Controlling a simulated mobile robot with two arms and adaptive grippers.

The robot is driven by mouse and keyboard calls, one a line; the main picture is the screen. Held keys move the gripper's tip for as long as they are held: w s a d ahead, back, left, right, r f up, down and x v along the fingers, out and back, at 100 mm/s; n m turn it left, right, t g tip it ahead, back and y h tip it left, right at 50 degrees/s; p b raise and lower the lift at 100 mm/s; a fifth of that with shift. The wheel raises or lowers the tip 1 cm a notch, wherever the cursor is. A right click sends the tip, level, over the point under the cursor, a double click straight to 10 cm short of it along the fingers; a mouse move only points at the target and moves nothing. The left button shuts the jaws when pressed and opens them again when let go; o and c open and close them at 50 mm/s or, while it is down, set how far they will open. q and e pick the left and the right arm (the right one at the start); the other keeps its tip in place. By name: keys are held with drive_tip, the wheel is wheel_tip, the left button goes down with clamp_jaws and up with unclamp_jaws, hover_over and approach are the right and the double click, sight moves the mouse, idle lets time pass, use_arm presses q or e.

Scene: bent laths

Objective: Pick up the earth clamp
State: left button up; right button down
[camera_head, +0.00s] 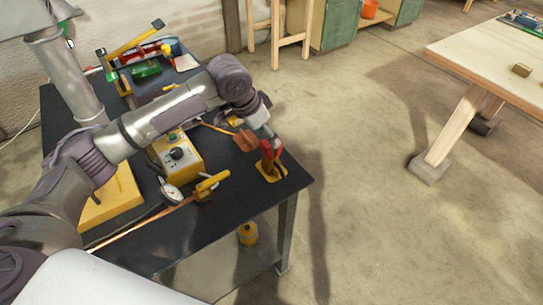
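A red clamp-like object (267,158) stands on a small yellow base near the right corner of the dark table; it is the likeliest earth clamp, but its detail is too small to be sure. My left gripper (270,141) points down right at its top, and the two overlap in the picture. I cannot tell whether the fingers are open or shut, or touch it. A brown-orange piece (245,141) with a thin orange lead is just left of the gripper. My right gripper is not in view.
A yellow box with a dial (178,154), a round gauge (172,192) and a yellow-handled tool (212,181) stand left of the red object. The dark table (235,222) is bare toward its front right edge. A wooden table (490,65) stands apart at right.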

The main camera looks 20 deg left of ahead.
sight(270, 158)
use_arm(q)
drive_tip(key=p+x, duration=0.1)
drive_tip(key=x, duration=0.3)
drive_tip(key=shift+f, duration=0.45)
clamp_jaws()
drive_tip(key=shift+r, duration=0.1)
